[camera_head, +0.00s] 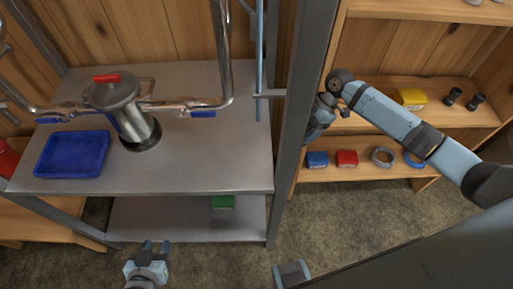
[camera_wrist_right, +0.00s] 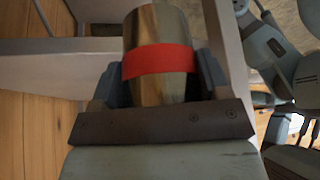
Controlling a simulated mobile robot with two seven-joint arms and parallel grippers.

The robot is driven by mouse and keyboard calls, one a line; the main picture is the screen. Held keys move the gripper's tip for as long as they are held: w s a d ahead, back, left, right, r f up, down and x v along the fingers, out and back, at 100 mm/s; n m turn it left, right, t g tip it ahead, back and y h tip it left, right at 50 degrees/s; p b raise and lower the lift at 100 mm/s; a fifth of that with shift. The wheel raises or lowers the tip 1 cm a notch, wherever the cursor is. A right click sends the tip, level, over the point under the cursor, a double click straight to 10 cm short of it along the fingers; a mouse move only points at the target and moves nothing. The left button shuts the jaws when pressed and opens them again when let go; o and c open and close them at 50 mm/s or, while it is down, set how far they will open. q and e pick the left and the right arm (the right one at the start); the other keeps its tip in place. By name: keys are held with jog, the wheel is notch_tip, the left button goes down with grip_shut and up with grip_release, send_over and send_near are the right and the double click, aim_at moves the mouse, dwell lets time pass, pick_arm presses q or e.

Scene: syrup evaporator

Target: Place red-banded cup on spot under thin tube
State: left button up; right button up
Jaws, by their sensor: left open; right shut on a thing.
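The red-banded cup (camera_wrist_right: 160,62) is a shiny metal cup with a wide red band, seen in the right wrist view. My right gripper (camera_wrist_right: 160,80) is shut on it, one finger on each side. In the head view my right arm bends down behind the grey post, and neither the cup nor the right fingers show there. A thin blue tube (camera_head: 259,60) hangs upright left of the post, over the right end of the grey metal table (camera_head: 230,150). No marked spot can be made out under it. My left gripper (camera_head: 155,247) is open and empty, low in front of the table.
A metal pot with a red handle (camera_head: 128,115) and a blue tray (camera_head: 73,155) stand on the table's left half; its right half is clear. A thick bent pipe (camera_head: 224,60) comes down between. The grey post (camera_head: 297,120) divides the table from wooden shelves (camera_head: 370,172) holding small items.

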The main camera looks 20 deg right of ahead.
jog(key=a, duration=0.3)
jog(key=a+p, duration=0.1)
jog(key=a, duration=0.3)
jog(key=s+a, duration=0.1)
jog(key=a, duration=0.2)
jog(key=shift+s+a+p, duration=0.1)
jog(key=shift+a+p, duration=0.15)
jog(key=shift+p, duration=0.15)
jog(key=a, duration=0.4)
jog(key=shift+s+r+p, duration=0.15)
jog(key=shift+s+p, duration=0.1)
jog(key=shift+p, duration=0.5)
jog(key=shift+f, duration=0.55)
jog(key=o, duration=0.9)
jog(key=shift+r, duration=0.15)
